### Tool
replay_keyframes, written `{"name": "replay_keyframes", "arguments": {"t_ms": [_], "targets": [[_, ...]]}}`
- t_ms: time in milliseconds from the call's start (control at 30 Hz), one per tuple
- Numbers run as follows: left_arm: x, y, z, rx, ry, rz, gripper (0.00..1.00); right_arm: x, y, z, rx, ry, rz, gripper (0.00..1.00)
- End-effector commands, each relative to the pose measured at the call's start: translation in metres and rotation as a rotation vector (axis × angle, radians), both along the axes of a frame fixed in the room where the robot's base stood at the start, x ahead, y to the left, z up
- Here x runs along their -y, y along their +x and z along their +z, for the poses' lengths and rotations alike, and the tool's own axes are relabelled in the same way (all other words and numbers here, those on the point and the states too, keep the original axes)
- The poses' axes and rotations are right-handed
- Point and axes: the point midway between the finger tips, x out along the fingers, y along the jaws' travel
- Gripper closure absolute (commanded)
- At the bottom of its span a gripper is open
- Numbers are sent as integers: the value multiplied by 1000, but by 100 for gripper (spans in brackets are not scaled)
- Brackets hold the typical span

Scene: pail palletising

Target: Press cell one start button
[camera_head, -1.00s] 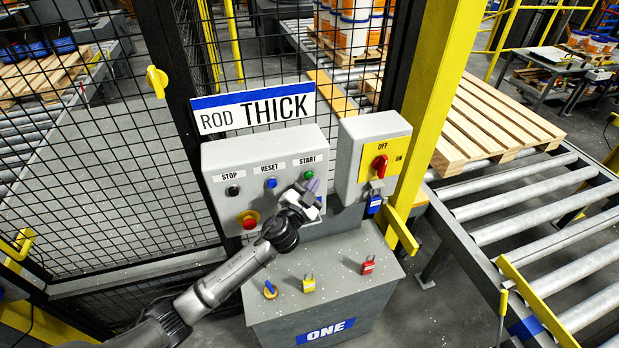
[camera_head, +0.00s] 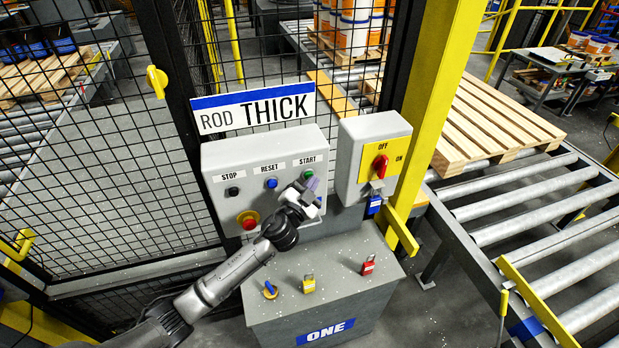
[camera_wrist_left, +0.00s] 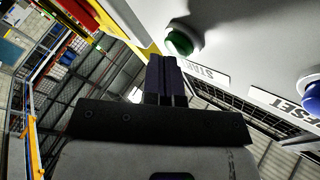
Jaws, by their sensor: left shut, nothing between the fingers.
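The green start button (camera_head: 308,174) sits under the START label at the upper right of the grey control box (camera_head: 219,162). My left gripper (camera_head: 313,185) is shut and empty, its fingertips just below the button in the head view. In the left wrist view the green button (camera_wrist_left: 183,41) lies just beyond and to the right of the shut fingertips (camera_wrist_left: 165,62). I cannot tell whether they touch it. The right gripper is not in view.
The box also carries a blue reset button (camera_head: 271,183), a black stop button (camera_head: 233,191) and a red emergency button (camera_head: 249,222). A red rotary switch (camera_head: 380,163) is at its right. Padlocks lie on the pedestal (camera_head: 330,302) below. A mesh fence stands behind.

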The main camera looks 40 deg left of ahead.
Motion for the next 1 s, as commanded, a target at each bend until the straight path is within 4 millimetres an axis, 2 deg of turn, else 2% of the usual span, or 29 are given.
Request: {"name": "replay_keyframes", "arguments": {"t_ms": [667,1000], "targets": [[-4,2,0,-1,-1,2,100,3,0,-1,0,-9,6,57],[7,-4,0,-1,-1,2,100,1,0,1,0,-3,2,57]]}}
